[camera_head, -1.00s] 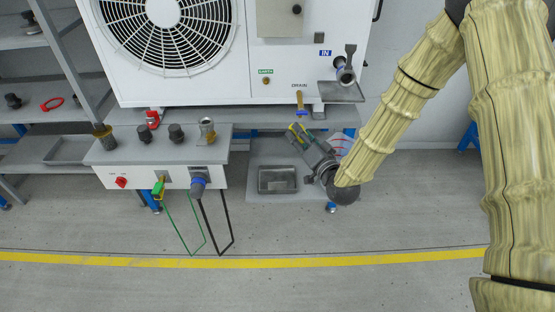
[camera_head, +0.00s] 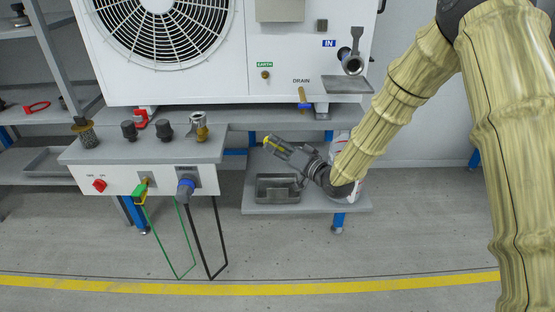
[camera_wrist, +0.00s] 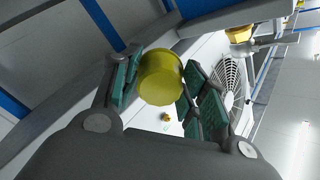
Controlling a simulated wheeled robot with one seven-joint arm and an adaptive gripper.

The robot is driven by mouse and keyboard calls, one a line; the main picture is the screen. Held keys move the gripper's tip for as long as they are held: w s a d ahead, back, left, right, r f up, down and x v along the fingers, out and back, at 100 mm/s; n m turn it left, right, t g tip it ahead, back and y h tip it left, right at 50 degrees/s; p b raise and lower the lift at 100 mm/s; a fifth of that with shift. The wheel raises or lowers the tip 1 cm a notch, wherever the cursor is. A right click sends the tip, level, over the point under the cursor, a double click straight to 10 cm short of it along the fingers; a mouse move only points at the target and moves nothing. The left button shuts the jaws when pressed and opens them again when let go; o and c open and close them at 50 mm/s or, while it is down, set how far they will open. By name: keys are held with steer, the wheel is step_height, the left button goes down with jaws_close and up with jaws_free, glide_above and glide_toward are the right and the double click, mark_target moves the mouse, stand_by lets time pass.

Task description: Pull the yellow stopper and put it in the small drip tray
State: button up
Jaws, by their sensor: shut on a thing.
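My gripper (camera_head: 272,144) is shut on the yellow stopper (camera_wrist: 160,76), which sits between its green finger pads in the wrist view. In the head view only a little of the stopper's yellow (camera_head: 266,141) shows at the fingertips. The gripper points left and slightly up. It is below and left of the drain outlet (camera_head: 304,99) and apart from it. The small drip tray (camera_head: 277,199) is a grey metal tray on the low shelf. The gripper appears above its back edge in the head view; the exact height is hard to tell. The tray looks empty.
A grey bench (camera_head: 150,152) with several dark fittings stands at left, with green and black cables hanging from its front. The white machine (camera_head: 210,85) is behind the gripper. Another small tray (camera_head: 345,85) sticks out under the IN port. The low shelf (camera_head: 325,203) has bare room beside the drip tray.

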steer(key=shift+w+a+f+b, duration=0.15)
steer(key=shift+f+b, duration=0.15)
steer(key=shift+f, duration=0.05)
step_height(320, 180, down, 10)
steer(key=b, duration=0.8)
steer(key=shift+r+b, duration=0.15)
steer(key=shift+b, duration=0.2)
steer(key=o, duration=1.2)
step_height(320, 180, up, 7)
steer(key=p, duration=0.6)
steer(key=shift+p, duration=0.3)
